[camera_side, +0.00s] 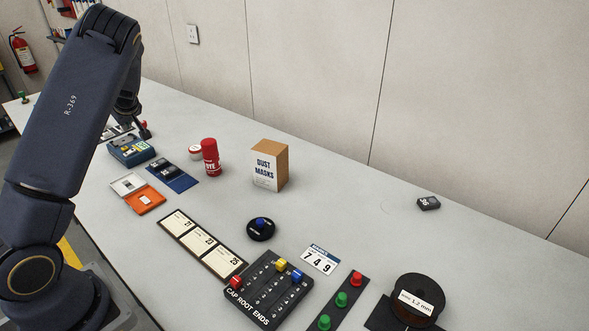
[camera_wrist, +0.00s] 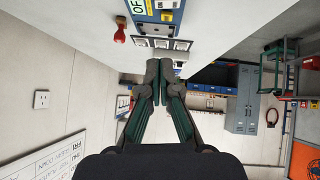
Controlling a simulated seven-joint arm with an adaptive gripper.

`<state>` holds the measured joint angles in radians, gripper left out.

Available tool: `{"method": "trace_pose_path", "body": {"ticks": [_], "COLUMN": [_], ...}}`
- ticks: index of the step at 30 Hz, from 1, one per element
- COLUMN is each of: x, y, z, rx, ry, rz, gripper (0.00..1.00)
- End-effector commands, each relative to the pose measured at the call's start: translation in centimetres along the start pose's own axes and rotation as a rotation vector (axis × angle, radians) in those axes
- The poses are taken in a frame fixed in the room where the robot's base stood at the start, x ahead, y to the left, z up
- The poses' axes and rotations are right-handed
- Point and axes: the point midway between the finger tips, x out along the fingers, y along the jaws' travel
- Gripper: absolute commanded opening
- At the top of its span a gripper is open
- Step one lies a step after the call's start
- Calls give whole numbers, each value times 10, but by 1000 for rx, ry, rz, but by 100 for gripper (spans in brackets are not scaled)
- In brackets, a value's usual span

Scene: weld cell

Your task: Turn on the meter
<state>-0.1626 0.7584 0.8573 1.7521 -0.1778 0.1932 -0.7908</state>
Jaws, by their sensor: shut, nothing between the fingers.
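A blue box-shaped device (camera_side: 132,150) with a yellow-green label stands toward the far left end of the table; it looks like the meter. In the side view my gripper (camera_side: 130,117) is small and partly hidden, above and behind the blue device. No contact shows.
A red-handled stamp-like object (camera_wrist: 120,30) stands close to the device. Near it are an orange-and-white case (camera_side: 145,200), a blue tray (camera_side: 174,178), a red can (camera_side: 210,157) and a dust masks box (camera_side: 270,167).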

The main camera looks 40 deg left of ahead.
Motion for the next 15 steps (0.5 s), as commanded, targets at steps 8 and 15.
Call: {"method": "trace_pose_path", "body": {"ticks": [8,15], "x": [45,96], "y": [-2,-2], "z": [0,0], "rx": [-1,-1], "ry": [0,0], "rz": [-4,-3], "gripper": [0,0]}}
